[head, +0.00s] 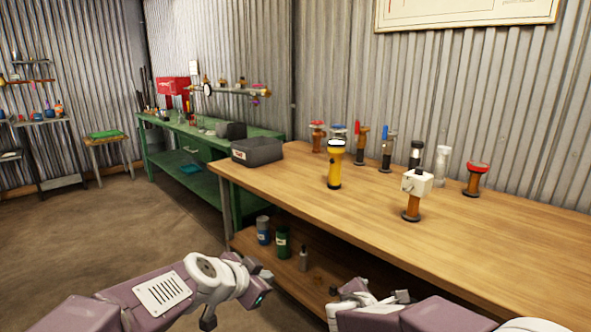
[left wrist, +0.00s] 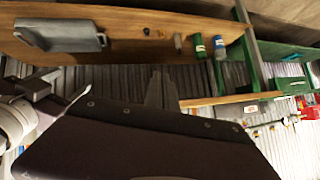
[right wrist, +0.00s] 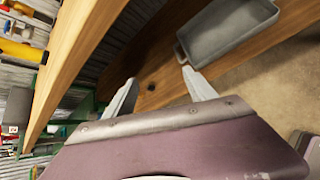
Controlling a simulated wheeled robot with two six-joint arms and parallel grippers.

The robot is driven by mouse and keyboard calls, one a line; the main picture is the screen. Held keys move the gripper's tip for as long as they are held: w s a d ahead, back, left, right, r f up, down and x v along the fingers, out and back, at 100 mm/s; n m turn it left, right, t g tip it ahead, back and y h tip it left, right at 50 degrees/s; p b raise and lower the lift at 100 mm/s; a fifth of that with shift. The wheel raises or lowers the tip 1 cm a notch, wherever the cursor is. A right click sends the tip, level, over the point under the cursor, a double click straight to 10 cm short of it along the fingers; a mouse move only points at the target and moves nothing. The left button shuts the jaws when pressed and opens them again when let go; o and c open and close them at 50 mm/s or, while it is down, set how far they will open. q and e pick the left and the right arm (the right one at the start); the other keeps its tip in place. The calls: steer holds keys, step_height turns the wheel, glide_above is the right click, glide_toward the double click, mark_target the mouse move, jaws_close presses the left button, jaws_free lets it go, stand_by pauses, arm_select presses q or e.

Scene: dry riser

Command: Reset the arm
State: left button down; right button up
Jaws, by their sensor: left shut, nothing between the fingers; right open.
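My left gripper (head: 262,280) is low in front of the wooden workbench (head: 420,245) in the head view. In the left wrist view its fingers (left wrist: 160,88) are together with nothing between them. My right gripper (head: 380,294) is at the bottom middle of the head view, also by the bench's front. In the right wrist view its two fingers (right wrist: 160,92) are spread apart and empty. Both forearms reach in from the bottom of the head view.
A yellow flashlight (head: 334,165), a white-headed valve (head: 415,188) and several other valves stand on the bench. A dark grey bin (head: 257,151) is at its left end. Cans (head: 283,243) stand on the lower shelf. The floor (head: 90,230) at left is clear.

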arm_select(q)
steer(key=s+a+f+n+g+y, duration=0.1)
steer(key=s+a+f+n+g, duration=0.25)
steer(key=s+f, duration=0.3)
steer(key=s+a+f+n+g+y+p, duration=0.1)
steer(key=s+a+f+n+g+y, duration=0.2)
steer(key=s+f, duration=0.4)
steer(key=s+a+f+n+g, duration=0.2)
steer(key=s+a+f+n, duration=0.1)
steer(key=s+a+f, duration=0.4)
arm_select(e)
steer(key=s+f+m+g+y, duration=0.35)
steer(key=s+f+m, duration=0.25)
steer(key=s+m, duration=0.5)
steer(key=s+f+m+g+y, duration=0.2)
steer(key=s+f+m+g, duration=0.3)
steer(key=s+f+m, duration=0.5)
arm_select(q)
step_height(320, 180, up, 39)
steer(key=d+p, duration=0.2)
steer(key=p, duration=3.5)
steer(key=shift+s+d, duration=0.15)
steer(key=shift+d, duration=0.25)
arm_select(e)
step_height(320, 180, up, 40)
steer(key=w+m, duration=0.1)
steer(key=shift+w+a+r+m, duration=0.15)
steer(key=shift+w+a+m, duration=0.05)
steer(key=shift+m, duration=0.2)
